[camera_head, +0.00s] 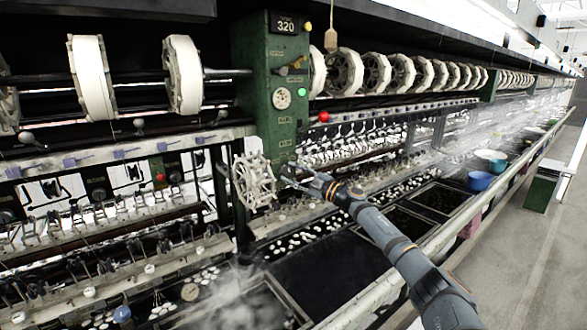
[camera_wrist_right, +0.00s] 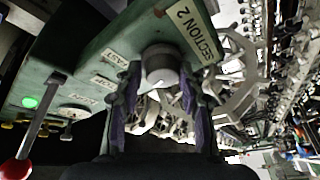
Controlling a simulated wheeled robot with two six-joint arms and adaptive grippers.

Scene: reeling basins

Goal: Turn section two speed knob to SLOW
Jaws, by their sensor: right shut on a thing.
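The green section post (camera_head: 262,110) stands in the middle of the head view and carries a display reading 320. In the right wrist view, a round grey knob (camera_wrist_right: 160,64) sits on the green panel (camera_wrist_right: 95,50) beside a SECTION 2 label (camera_wrist_right: 194,34). A FAST label (camera_wrist_right: 116,58) is to its left, with another label I cannot read clearly below it. My right gripper (camera_wrist_right: 160,95) has its fingers on both sides of the knob and is shut on it. In the head view the right gripper (camera_head: 288,176) is at the lower post and the knob is hard to make out. My left gripper is out of view.
A pale spoked handwheel (camera_head: 254,181) is just left of my right gripper. A lit green button (camera_wrist_right: 30,102) and a red-ended lever (camera_wrist_right: 32,145) are on the panel. Steaming basins (camera_head: 240,300) lie below. The aisle floor (camera_head: 510,255) at right is mostly clear.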

